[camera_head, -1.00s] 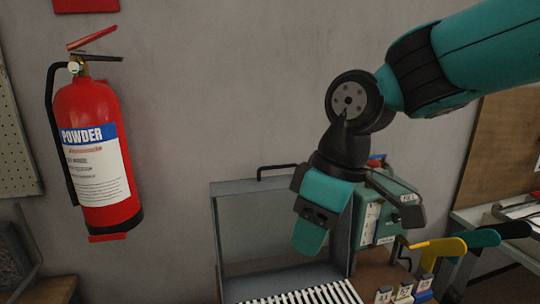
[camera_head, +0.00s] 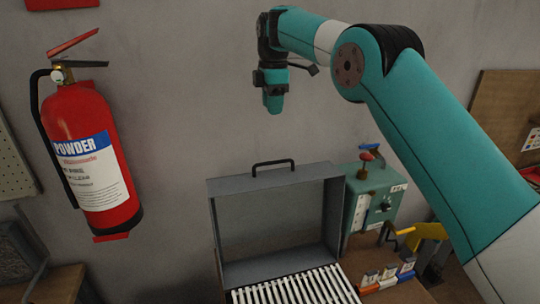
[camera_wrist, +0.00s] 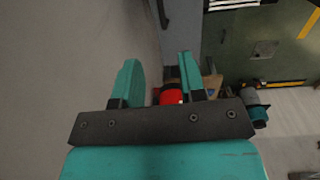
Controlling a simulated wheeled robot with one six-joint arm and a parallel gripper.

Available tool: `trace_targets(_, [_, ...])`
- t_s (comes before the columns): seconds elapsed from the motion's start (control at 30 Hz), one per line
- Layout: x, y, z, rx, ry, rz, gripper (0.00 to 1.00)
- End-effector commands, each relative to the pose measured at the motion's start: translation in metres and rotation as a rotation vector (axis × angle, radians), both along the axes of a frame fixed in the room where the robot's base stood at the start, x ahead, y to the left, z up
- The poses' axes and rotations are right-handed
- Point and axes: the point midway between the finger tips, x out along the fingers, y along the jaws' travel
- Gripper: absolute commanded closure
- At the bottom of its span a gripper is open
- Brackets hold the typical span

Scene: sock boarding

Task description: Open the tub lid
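The grey tub lid (camera_head: 333,218) stands upright, raised at the back of the tub in the head view, with a black bar handle (camera_head: 273,165) on its top edge. White ribbed slats (camera_head: 295,287) show at the tub's opening in front of it; the rest of the tub is cut off by the lower picture edge. My gripper (camera_head: 273,106) hangs above the lid and handle in the picture, apart from both. In the wrist view its two teal fingers (camera_wrist: 160,62) are spread with nothing held between them.
A green machine (camera_head: 372,203) with a red knob stands right of the lid. Small labelled blocks (camera_head: 388,277) and a yellow-handled tool (camera_head: 425,232) are at the lower right. A red fire extinguisher (camera_head: 92,160) hangs on the wall at left. Open air surrounds my gripper.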

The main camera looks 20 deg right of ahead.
Motion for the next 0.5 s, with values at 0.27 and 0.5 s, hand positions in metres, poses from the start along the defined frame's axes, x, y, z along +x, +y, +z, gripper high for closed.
trace_targets(0.27, [0.001,-0.005,-0.056,-0.001,0.004,-0.006,0.62])
trace_targets(0.5, [0.003,-0.002,-0.106,-0.001,0.005,-0.004,0.62])
